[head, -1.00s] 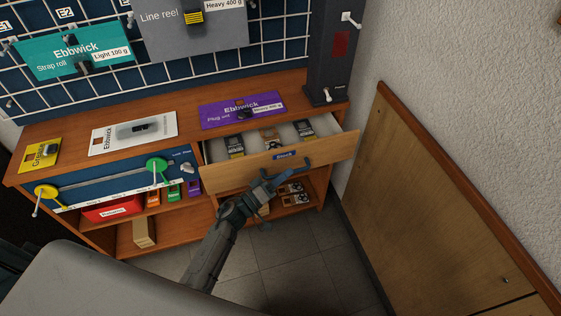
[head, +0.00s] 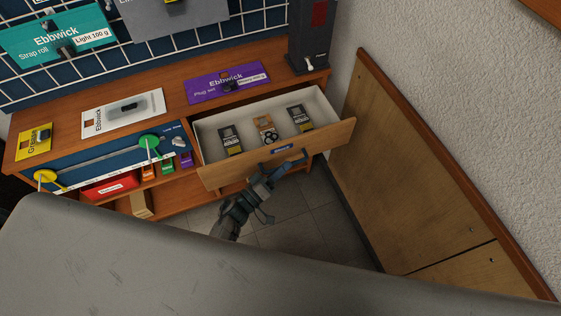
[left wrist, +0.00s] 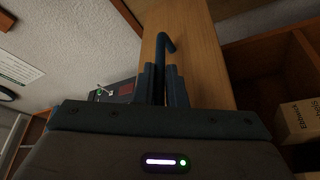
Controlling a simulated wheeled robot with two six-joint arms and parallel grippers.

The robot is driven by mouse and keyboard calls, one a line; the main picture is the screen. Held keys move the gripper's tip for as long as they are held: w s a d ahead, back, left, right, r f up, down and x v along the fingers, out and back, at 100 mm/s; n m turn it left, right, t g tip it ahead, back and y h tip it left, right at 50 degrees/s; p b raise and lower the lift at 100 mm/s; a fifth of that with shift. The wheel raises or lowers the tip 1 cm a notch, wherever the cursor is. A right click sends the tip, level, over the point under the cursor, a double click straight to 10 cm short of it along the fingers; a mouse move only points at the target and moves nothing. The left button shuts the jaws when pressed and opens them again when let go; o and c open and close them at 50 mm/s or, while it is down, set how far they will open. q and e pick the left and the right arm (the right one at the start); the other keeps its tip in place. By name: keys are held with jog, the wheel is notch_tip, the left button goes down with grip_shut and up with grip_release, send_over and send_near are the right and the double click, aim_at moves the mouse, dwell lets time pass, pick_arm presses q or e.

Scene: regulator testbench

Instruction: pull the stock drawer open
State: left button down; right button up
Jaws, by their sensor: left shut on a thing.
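The stock drawer (head: 325,141) stands well open in the head view, with several small packages lying apart inside it. Its blue label sits at the middle of the wooden front. The drawer's bar handle (left wrist: 165,43) shows in the left wrist view, running down between my finger pads. My left gripper (head: 276,170) is at the drawer front in the head view, shut on the handle; it also shows in the left wrist view (left wrist: 165,84). The part of the handle between the pads is hidden. My right gripper is not in view.
The wooden counter (head: 70,155) bears a purple package (head: 210,90), a white one and a yellow one. A wooden panel (head: 400,160) stands along the wall at the right. Cardboard boxes (left wrist: 297,121) sit on a shelf. Tiled floor lies below the drawer.

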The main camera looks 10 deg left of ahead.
pick_arm(q)
jog(key=shift+s, duration=0.1)
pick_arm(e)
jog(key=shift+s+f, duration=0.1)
pick_arm(q)
jog(key=c, duration=1.5)
grip_release()
